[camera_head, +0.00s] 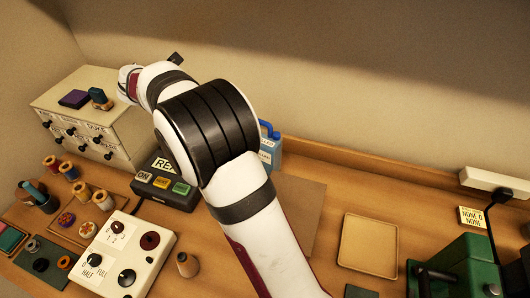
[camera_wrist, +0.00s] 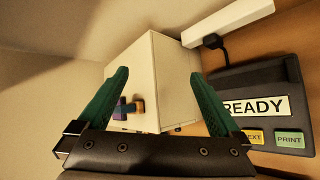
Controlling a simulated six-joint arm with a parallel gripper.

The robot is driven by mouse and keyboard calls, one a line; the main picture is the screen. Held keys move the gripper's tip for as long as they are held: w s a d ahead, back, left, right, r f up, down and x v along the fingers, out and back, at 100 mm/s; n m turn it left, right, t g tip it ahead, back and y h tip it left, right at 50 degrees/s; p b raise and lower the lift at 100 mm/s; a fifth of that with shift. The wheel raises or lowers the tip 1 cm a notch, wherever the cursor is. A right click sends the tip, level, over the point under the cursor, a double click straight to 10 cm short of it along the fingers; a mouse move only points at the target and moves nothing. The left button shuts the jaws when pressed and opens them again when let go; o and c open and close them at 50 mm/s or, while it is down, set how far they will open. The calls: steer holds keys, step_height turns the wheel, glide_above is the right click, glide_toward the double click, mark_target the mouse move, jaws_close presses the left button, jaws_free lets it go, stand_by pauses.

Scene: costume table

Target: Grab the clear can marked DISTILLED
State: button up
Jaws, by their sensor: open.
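A pale blue, see-through-looking can (camera_head: 267,150) with a blue cap and a small label stands at the back of the table, right of my arm in the head view. My arm hides part of it, and its lettering is too small to read. It does not show in the wrist view. My gripper (camera_wrist: 160,73) is open and empty, its two green fingers spread in the wrist view. In the head view my arm reaches up and left, well away from the can, and the fingers are mostly hidden.
A drawer cabinet (camera_head: 92,118) holds a purple block (camera_head: 74,98) and a blue-orange item (camera_head: 100,98). A black READY device (camera_wrist: 262,100) stands beside it. Spools and a white control box (camera_head: 122,252) fill the front left. A shallow tray (camera_head: 369,245) lies right.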

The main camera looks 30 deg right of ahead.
steer(key=s+d+m+t+y, duration=0.25)
steer(key=d+m, duration=0.45)
steer(key=d, duration=1.6)
steer(key=s+d+f+m+g+y, duration=0.1)
steer(key=s+d+m+y, duration=0.3)
steer(key=s, duration=0.8)
steer(key=s+d+f+m+g+y, duration=0.15)
steer(key=s+d+m, duration=0.35)
steer(key=s, duration=0.7)
step_height(320, 180, down, 10)
steer(key=n, duration=0.1)
steer(key=x, duration=1.6)
steer(key=shift+w+d, duration=0.15)
steer(key=shift+w, duration=0.1)
jaws_close()
